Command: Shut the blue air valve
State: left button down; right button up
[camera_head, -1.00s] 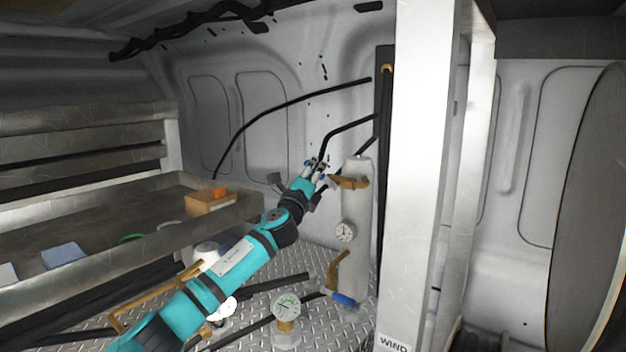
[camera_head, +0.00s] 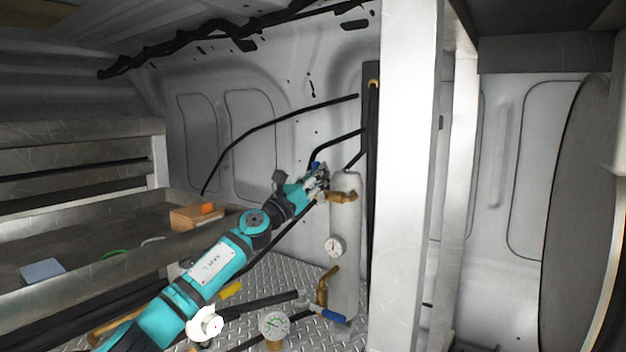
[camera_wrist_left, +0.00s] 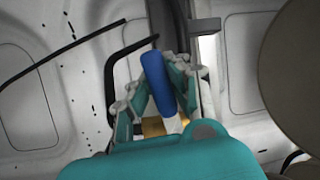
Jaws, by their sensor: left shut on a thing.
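A blue valve handle (camera_wrist_left: 157,82) stands between the fingers of my left gripper (camera_wrist_left: 153,90) in the left wrist view. The gripper is shut on it, with one finger on each side. In the head view, my left gripper (camera_head: 319,181) is at the upper brass fitting (camera_head: 341,197) of a grey cylinder (camera_head: 345,235). Only a small blue bit of the held handle (camera_head: 315,166) shows above the fingers. A second blue handle (camera_head: 333,317) lies low at the cylinder's foot, apart from the gripper. My right gripper is out of view.
A white post (camera_head: 405,180) stands just right of the cylinder. Black hoses (camera_head: 270,110) run along the back wall. A metal shelf (camera_head: 130,248) with a cardboard box (camera_head: 196,217) is at the left. A gauge (camera_head: 273,324) stands low in front.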

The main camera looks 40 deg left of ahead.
pick_arm(q)
jog(key=shift+w+d+f+m+h, duration=0.1)
jog(key=shift+d+f+m+h, duration=0.1)
jog(key=shift+d+m+h, duration=0.6)
jog(key=shift+a+m+g, duration=0.2)
jog(key=shift+m+g, duration=0.1)
jog(key=shift+d+f, duration=0.1)
jog(key=shift+f, duration=0.05)
jog(key=c, duration=1.2)
grip_release()
jog(key=shift+r, duration=0.25)
jog(key=shift+s, duration=0.2)
jog(key=shift+v, duration=5.9)
